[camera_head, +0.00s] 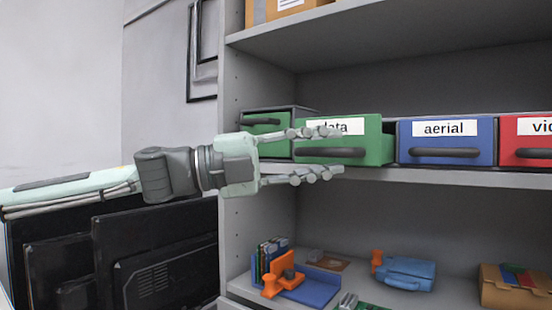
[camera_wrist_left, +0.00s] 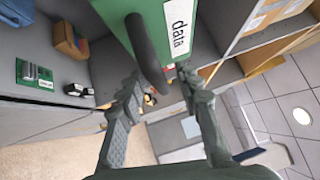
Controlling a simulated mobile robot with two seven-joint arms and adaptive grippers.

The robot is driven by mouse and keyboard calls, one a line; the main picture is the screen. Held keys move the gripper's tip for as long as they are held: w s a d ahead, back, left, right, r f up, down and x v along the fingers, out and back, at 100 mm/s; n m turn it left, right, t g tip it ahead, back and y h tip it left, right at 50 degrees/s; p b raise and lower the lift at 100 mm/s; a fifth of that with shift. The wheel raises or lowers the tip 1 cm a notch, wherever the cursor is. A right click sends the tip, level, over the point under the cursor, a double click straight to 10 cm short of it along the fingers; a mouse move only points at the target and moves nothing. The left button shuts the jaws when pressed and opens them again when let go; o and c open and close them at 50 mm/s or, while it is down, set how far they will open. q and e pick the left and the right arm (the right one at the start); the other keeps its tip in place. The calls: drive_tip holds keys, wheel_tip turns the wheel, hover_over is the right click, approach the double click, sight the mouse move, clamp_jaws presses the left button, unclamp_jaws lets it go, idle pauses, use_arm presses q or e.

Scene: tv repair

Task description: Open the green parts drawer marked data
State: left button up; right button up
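The green drawer marked "data" (camera_head: 385,148) is on the middle shelf. Its right side panel shows, so its front stands a little out. Its dark bar handle (camera_head: 350,153) runs across the front. My left gripper (camera_head: 338,151) is in front of the drawer, with one finger above the handle's height and one below, and the upper finger covers part of the label. In the left wrist view the drawer front (camera_wrist_left: 165,35) and handle (camera_wrist_left: 150,60) lie at the tips of my spread fingers (camera_wrist_left: 160,82). Contact with the handle cannot be told. My right gripper is out of view.
A blue "aerial" drawer (camera_head: 445,141) and a red drawer (camera_head: 525,152) stand to the right. Another green drawer (camera_head: 262,122) is to the left. The lower shelf holds orange and blue items (camera_head: 405,273). Dark screens (camera_head: 150,260) stand below my left arm.

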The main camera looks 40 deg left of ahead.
use_arm(q)
drive_tip(key=v, duration=1.1)
drive_tip(key=shift+s+a, duration=0.2)
drive_tip(key=shift+a, duration=0.1)
idle(0.3)
